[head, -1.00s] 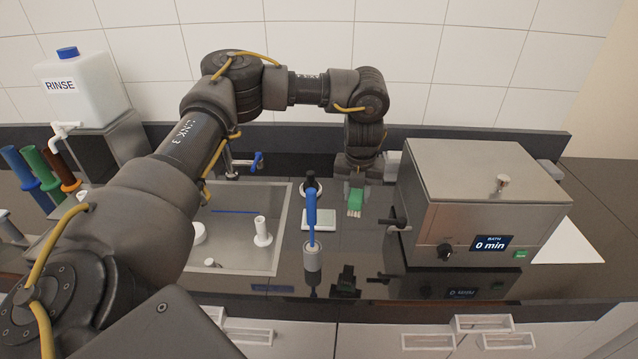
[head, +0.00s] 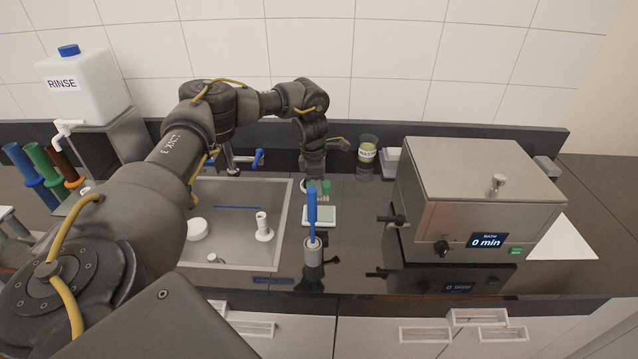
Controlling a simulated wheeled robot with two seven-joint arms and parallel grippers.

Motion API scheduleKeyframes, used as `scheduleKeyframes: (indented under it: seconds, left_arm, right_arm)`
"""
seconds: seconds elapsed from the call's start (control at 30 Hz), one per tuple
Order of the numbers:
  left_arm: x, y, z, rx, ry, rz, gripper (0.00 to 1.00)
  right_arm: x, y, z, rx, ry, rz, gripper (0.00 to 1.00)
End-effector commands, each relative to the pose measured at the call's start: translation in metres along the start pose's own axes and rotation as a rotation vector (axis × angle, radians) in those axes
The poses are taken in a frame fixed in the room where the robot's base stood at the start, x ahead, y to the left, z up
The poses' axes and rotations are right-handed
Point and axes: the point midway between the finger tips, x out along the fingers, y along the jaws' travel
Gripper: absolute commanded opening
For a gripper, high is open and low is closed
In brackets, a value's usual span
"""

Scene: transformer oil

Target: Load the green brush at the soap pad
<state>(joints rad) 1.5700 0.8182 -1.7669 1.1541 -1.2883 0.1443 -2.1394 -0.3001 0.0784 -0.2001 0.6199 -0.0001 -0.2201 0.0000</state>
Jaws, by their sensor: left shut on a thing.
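My left gripper (head: 314,179) is at the back of the dark counter, beyond the white pad. It is shut on the green brush (head: 326,187), of which a small green part shows; its lower end hangs over or close to the pad's far edge. Whether it touches the pad I cannot tell. The soap pad, a pale pad in a flat tray (head: 325,221), lies right of the sink. A blue-handled tool (head: 312,208) stands upright in a grey holder (head: 313,254) in front of it and hides part of the pad and brush. My right gripper is not in view.
A steel bath unit (head: 478,205) stands at right. A jar with a label (head: 368,155) stands behind. The sink (head: 230,262) holds white parts. A RINSE bottle (head: 85,88) and blue, green and brown tubes (head: 46,166) are at left. Counter between pad and bath is clear.

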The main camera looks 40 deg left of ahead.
Motion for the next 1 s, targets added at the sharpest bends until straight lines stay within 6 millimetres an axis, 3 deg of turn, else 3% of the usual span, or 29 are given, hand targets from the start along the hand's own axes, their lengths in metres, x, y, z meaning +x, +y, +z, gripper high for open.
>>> scheduleKeyframes:
  seconds: [0.27, 0.7, 1.0]
  left_arm:
    - [0.011, 0.000, -0.001, -0.001, 0.001, 0.000, 0.13]
    - [0.054, 0.000, -0.006, -0.002, 0.000, 0.001, 0.13]
    - [0.059, 0.000, -0.007, -0.002, 0.000, 0.000, 0.13]
  right_arm:
    - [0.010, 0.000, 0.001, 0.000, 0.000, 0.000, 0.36]
    - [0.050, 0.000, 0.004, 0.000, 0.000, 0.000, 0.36]
    - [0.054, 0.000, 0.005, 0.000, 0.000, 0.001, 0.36]
